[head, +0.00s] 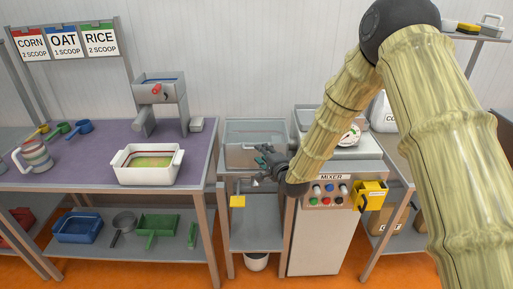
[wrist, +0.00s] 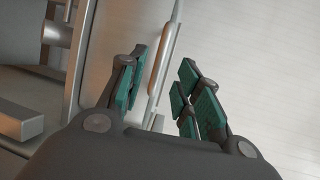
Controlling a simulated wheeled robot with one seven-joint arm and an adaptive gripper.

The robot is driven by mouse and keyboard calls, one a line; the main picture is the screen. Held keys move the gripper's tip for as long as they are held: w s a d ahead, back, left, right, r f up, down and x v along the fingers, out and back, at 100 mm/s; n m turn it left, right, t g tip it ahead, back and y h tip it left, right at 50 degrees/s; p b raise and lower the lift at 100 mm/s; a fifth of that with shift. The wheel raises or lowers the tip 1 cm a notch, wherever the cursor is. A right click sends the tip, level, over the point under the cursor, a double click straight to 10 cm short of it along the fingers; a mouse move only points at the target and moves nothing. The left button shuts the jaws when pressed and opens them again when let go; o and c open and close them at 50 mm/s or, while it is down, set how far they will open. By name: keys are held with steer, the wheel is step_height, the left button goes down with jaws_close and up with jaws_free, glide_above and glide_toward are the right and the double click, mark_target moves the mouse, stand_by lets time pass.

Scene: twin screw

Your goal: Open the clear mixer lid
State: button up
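The mixer (head: 335,178) is a grey cabinet with a labelled button panel. Left of the panel is a grey see-through box-like part (head: 256,132), which looks like the clear lid and appears closed. My gripper (head: 264,161) is at its front edge. In the wrist view, my gripper (wrist: 163,82) is open, with its green-padded fingers on either side of a slim upright bar with a tan grip (wrist: 159,62), perhaps the lid handle. I cannot tell whether the fingers touch it.
A yellow box (head: 370,195) sticks out at the panel's right. A white tray (head: 149,165) and a grey dispenser (head: 160,100) stand on the purple table at left. A yellow tag (head: 238,201) hangs below the gripper.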

steer(key=shift+p+x, duration=0.6)
steer(key=shift+x, duration=2.55)
jaws_close()
